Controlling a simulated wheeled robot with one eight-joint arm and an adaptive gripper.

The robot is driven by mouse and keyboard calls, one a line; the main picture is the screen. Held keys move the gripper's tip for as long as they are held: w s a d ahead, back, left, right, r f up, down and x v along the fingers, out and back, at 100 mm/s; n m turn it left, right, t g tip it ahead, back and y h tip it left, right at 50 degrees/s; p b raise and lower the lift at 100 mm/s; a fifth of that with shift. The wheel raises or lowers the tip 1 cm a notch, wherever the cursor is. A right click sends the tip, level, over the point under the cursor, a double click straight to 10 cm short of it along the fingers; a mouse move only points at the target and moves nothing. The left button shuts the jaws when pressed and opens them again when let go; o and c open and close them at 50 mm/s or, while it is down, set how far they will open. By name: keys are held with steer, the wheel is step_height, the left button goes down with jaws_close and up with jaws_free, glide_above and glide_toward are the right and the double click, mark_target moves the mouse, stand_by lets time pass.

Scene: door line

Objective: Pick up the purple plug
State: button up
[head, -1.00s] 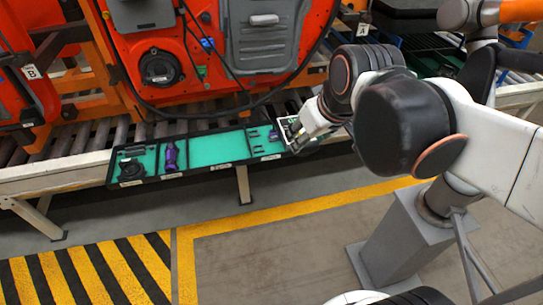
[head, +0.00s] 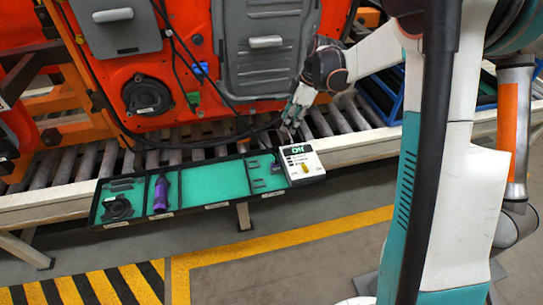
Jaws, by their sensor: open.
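A shallow black-rimmed tray (head: 203,208) with teal compartments lies along the front of the roller conveyor. A larger purple cylindrical tool (head: 161,193) stands out in a left compartment. My gripper (head: 288,128) is open, above the rollers behind the tray's right end, up and to the right of the small purple plug and apart from it. Nothing shows clearly between its fingers.
An orange door panel (head: 189,72) stands behind, with a black cable hanging close to my gripper. A blue crate (head: 384,98) stands right.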

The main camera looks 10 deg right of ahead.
steer(key=w+d+f+n+g+y, duration=0.15)
steer(key=w+f+n, duration=0.25)
steer(key=f, duration=0.8)
steer(key=b, duration=0.3)
glide_toward(275, 162)
steer(key=shift+h, duration=0.25)
steer(key=x, duration=0.5)
steer(key=b+x, duration=0.2)
steer(key=x, duration=0.3)
steer(key=shift+a, duration=0.25)
steer(key=shift+r, duration=0.1)
steer(key=c, duration=0.9)
